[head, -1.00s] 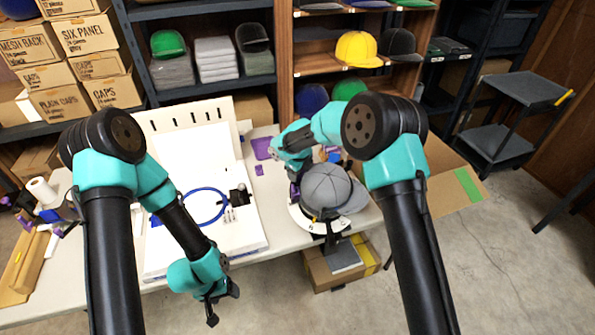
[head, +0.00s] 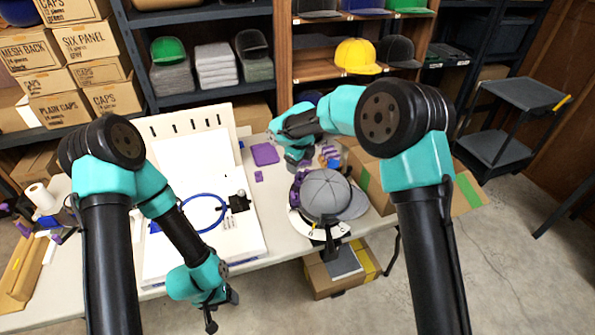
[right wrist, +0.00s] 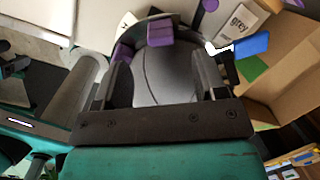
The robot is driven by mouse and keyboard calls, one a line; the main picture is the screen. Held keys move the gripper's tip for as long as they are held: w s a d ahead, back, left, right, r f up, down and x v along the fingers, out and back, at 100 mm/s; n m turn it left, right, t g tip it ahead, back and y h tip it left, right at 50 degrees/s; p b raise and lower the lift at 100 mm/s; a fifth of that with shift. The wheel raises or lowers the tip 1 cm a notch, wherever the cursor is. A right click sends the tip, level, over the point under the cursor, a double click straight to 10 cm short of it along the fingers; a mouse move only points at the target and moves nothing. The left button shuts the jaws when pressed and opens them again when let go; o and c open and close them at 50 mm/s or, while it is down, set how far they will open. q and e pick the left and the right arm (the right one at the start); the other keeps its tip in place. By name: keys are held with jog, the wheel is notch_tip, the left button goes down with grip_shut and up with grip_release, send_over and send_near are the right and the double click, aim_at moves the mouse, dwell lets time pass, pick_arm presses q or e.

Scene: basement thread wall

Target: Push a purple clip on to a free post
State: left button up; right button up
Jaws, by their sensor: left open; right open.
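A grey cap (head: 327,194) sits on a white ring holder at the front right of the table, and it also fills the space behind the fingers in the right wrist view (right wrist: 160,80). Purple clips (head: 294,191) are at the ring's left side; in the right wrist view purple blocks (right wrist: 160,31) show at the cap's edge. A small purple piece (head: 259,176) lies on the table. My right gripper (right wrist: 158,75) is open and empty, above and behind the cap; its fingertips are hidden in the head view. My left gripper (head: 223,310) is open and empty before the table's front edge. I cannot make out a free post.
A white board (head: 200,240) with a blue hoop (head: 203,211) lies left of the cap. A purple tray (head: 265,154) is behind it. An open cardboard box (head: 372,178) stands right of the cap. A roll (head: 40,193) stands far left.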

notch_tip(320, 180, up, 9)
jog(key=s, duration=0.1)
jog(key=shift+s+d+f, duration=0.15)
jog(key=shift+s+d, duration=0.05)
jog(key=shift+d, duration=0.05)
jog(key=d+f+n, duration=0.2)
jog(key=d+n, duration=0.1)
jog(key=d, duration=0.1)
jog(key=d+f+n, duration=0.3)
jog(key=d, duration=0.2)
jog(key=s+d+f+n, duration=0.1)
jog(key=d+f+n, duration=0.1)
jog(key=d, duration=0.3)
jog(key=shift+d+f+n, duration=0.2)
jog(key=shift+f+n, duration=0.2)
jog(key=shift+f, duration=0.35)
jog(key=s+d+f+n+g+y, duration=0.1)
jog(key=s+d+f+n+y, duration=0.1)
jog(key=s+d+f+n, duration=0.95)
jog(key=s+a+f+n, duration=0.1)
jog(key=s+a+f, duration=0.1)
jog(key=s+f, duration=0.5)
jog(key=s+a+f+n+y, duration=0.1)
jog(key=s+f, duration=0.6)
jog(key=s, duration=0.7)
jog(key=shift+s+a, duration=0.2)
jog(key=shift+a, duration=0.4)
jog(key=shift+n, duration=0.25)
